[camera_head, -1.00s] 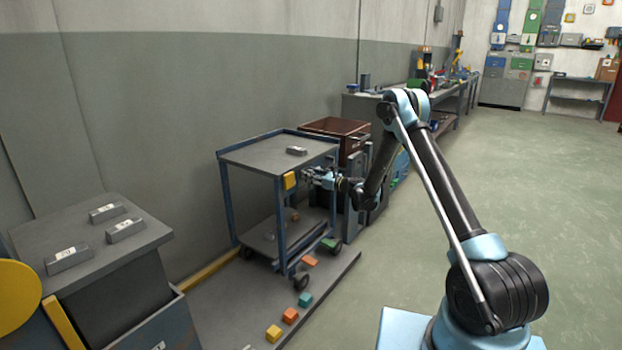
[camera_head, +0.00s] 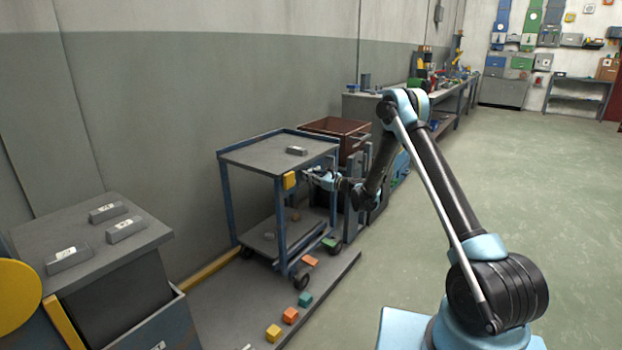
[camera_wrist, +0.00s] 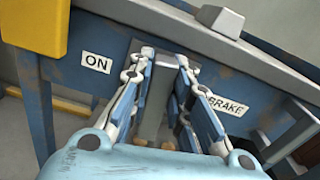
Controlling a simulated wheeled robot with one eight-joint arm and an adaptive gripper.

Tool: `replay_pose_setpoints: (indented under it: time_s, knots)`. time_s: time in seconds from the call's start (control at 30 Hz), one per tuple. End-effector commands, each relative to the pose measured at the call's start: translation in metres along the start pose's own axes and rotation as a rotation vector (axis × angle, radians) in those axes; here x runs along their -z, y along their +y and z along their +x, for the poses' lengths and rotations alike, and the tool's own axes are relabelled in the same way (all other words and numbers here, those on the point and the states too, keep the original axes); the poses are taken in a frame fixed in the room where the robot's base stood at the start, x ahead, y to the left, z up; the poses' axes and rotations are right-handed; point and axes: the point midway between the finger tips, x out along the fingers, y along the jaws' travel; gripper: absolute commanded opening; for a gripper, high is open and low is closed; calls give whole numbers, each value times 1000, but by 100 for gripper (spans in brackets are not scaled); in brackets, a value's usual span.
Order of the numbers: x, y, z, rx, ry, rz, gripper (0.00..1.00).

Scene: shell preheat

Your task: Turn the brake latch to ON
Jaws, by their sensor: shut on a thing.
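The blue-framed cart (camera_head: 245,156) stands by the wall in the head view. In the wrist view its front rail (camera_wrist: 63,55) carries a white ON label (camera_wrist: 97,63) at left and a white BRAKE label (camera_wrist: 227,105) at right. A grey latch lever (camera_wrist: 154,95) lies between these labels, with my two fingers on either side of it. My gripper (camera_wrist: 165,56) is shut on the lever. In the head view my gripper (camera_head: 311,174) is at the cart's front, small and partly unclear. The latch's pivot is hidden.
A yellow block (camera_head: 289,181) is on the cart's near corner post. A grey bar (camera_head: 296,151) lies on its top. Coloured blocks (camera_head: 290,315) lie on the floor plate before it. A brown bin (camera_head: 335,127) stands behind; the floor at right is clear.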

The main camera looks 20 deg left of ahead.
Motion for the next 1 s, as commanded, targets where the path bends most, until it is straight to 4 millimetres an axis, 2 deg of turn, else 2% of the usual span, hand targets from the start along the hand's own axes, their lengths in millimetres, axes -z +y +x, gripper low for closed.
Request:
replay_pose_setpoints:
  time_s: [1.0]
  knots:
    - [11, 20, 0, 1, 2, -946, 0]
